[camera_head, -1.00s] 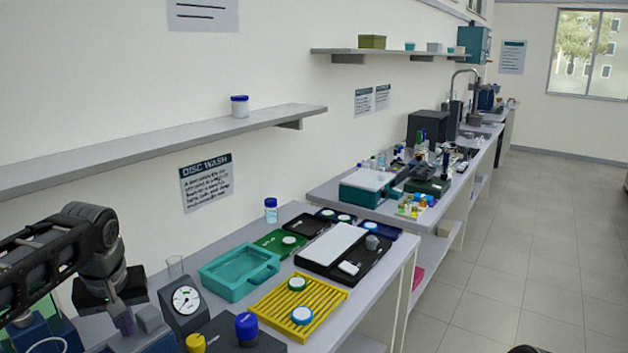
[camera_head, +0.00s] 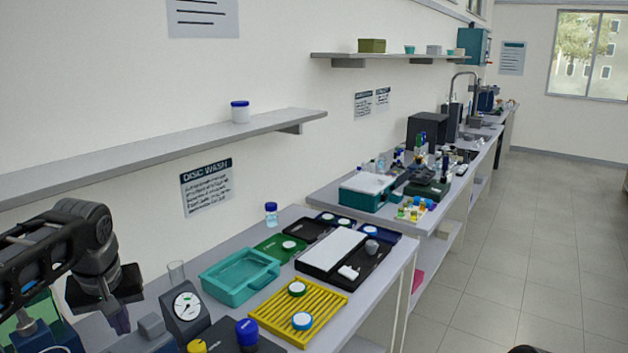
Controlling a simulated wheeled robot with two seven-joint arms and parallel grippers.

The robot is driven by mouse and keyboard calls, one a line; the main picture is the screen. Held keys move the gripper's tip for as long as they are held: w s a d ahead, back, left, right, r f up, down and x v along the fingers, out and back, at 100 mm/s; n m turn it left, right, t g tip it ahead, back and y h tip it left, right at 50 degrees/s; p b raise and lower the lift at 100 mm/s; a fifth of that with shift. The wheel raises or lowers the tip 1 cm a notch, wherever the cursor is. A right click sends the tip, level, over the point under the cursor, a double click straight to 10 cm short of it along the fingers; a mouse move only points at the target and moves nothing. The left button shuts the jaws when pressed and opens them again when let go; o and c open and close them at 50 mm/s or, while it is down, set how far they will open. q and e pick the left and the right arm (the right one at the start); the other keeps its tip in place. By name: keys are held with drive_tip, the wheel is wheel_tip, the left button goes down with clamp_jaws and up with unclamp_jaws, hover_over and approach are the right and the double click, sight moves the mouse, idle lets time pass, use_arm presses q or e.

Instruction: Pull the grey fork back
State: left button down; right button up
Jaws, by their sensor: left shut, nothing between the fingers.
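My left gripper (camera_head: 119,319) is at the lower left, pointing down, with its purplish fingers shut and empty. A small grey block (camera_head: 151,325) stands just right of the fingers, with a gap between them in the picture. I cannot tell whether this block is part of the grey fork; no clear fork shape shows. The rig around the fingers is partly hidden by my left arm and cut off by the frame's lower edge. My right gripper is not in view.
A dial gauge (camera_head: 187,306) stands right of the grey block, with a clear tube (camera_head: 177,273) behind it. A blue knob (camera_head: 247,332) and a yellow knob (camera_head: 197,346) are in front. A teal tray (camera_head: 214,286) and a yellow ribbed rack (camera_head: 270,319) lie farther right.

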sight(129, 349)
use_arm(q)
wheel_tip(129, 349, up, 3)
drive_tip(key=shift+f+p, duration=0.1)
drive_tip(key=shift+p, duration=0.8)
drive_tip(key=shift+r, duration=1.2)
